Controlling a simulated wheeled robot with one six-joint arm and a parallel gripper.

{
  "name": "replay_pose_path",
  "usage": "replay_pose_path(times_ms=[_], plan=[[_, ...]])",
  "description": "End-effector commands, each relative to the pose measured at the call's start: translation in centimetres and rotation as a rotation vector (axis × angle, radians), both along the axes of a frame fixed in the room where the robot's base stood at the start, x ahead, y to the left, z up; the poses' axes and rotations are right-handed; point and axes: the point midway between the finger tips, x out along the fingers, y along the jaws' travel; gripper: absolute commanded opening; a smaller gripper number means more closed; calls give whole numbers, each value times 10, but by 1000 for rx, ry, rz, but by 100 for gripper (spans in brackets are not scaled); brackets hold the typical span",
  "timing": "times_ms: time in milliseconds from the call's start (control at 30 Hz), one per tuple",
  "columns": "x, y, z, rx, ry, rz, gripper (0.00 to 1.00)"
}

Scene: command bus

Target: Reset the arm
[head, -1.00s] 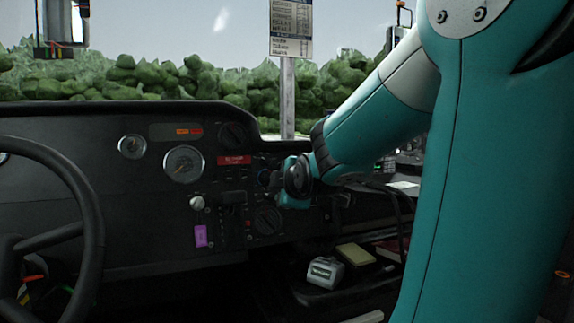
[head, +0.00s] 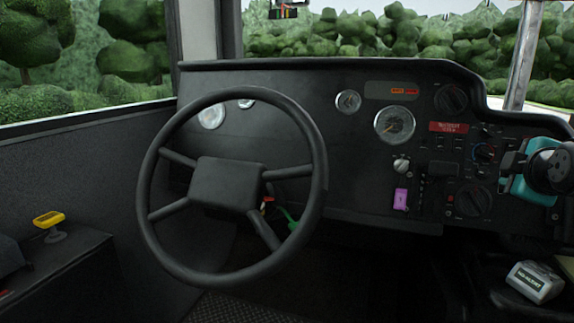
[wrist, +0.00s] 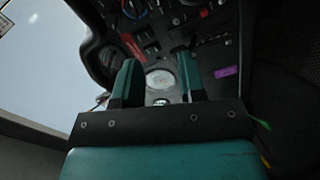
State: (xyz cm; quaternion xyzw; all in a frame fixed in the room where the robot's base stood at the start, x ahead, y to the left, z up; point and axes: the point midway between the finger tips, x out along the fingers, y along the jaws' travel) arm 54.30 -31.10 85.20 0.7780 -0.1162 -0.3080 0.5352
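My gripper (head: 506,172) is at the right edge of the head view, in front of the dashboard (head: 300,110) by its dials and switches. Only the end of my arm shows there, in teal and black. In the wrist view my gripper (wrist: 158,78) shows two teal fingers spread apart. Nothing is held between them; a round gauge (wrist: 160,84) shows through the gap, beyond them. I cannot tell from these frames how far the fingertips are from the panel.
A large black steering wheel (head: 315,172) stands left of my gripper. A purple tag (head: 400,199) is on the panel. A grey device (head: 535,282) lies below at the right. A yellow-topped lever (head: 49,219) is on the left side console.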

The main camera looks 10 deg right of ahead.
Motion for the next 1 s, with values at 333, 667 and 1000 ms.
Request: replay_pose_path(times_ms=[333,667,1000], plan=[[17,174,-51,637,192,226,37],[-80,325,-84,1043,736,193,37],[-145,357,-47,1051,1006,75,37]])
